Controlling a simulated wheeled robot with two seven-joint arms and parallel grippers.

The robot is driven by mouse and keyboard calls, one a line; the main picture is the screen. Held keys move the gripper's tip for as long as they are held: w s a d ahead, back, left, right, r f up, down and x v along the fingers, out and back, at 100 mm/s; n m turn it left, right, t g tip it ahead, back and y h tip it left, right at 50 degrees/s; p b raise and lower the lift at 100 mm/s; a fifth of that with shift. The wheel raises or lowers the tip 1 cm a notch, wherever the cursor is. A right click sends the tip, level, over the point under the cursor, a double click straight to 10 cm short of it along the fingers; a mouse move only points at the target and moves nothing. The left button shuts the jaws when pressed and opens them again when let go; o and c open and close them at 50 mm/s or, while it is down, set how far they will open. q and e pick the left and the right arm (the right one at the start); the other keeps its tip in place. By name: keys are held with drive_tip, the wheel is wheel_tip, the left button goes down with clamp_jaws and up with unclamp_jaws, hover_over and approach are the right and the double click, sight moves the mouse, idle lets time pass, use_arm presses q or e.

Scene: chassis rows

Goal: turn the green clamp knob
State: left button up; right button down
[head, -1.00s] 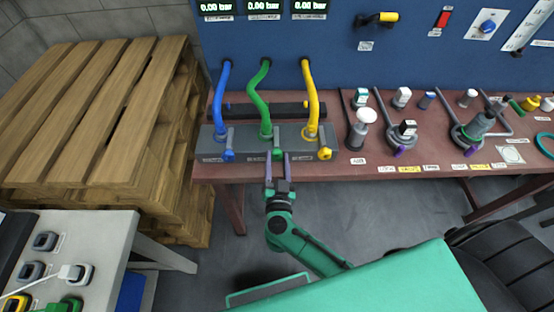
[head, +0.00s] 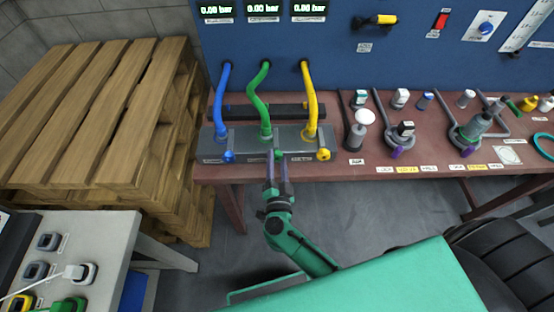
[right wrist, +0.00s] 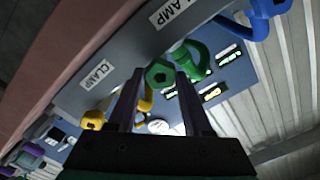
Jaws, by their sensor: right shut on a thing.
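The green clamp knob (right wrist: 160,74) shows in the right wrist view between the fingertips of my right gripper (right wrist: 160,84). In the head view my right gripper (head: 278,166) reaches up to the front of the grey clamp block (head: 245,147), below the green hose (head: 262,100), and its fingers are shut on the knob. There the knob is mostly hidden by the fingers. The blue knob (head: 228,156) and the yellow knob (head: 323,155) sit on either side of it. My left gripper is not in view.
The clamp block stands at the left end of the brown bench (head: 380,168). A white-capped cylinder (head: 357,132) and other fittings stand to its right. A wooden pallet stack (head: 90,110) is at the left, and a grey table (head: 85,240) is at the lower left.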

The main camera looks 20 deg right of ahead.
drive_tip(key=m, duration=0.6)
drive_tip(key=shift+f+m, duration=0.15)
drive_tip(key=shift+m, duration=0.15)
drive_tip(key=m+b, duration=0.1)
drive_tip(key=m, duration=0.2)
drive_tip(key=shift+f+m, duration=0.1)
drive_tip(key=shift+m, duration=0.2)
drive_tip(key=m+b, duration=0.1)
drive_tip(key=m, duration=0.2)
drive_tip(key=shift+m, duration=0.3)
drive_tip(key=m+b, duration=0.1)
drive_tip(key=m, duration=0.2)
drive_tip(key=shift+f+m, duration=0.15)
drive_tip(key=shift+m, duration=0.15)
drive_tip(key=m+b, duration=0.2)
drive_tip(key=m, duration=0.1)
drive_tip(key=shift+m, duration=0.3)
drive_tip(key=m+b, duration=0.1)
drive_tip(key=m, duration=0.3)
drive_tip(key=shift+a+b, duration=0.1)
drive_tip(key=shift+b, duration=0.3)
drive_tip(key=shift+m+b, duration=0.4)
drive_tip(key=shift+m, duration=0.6)
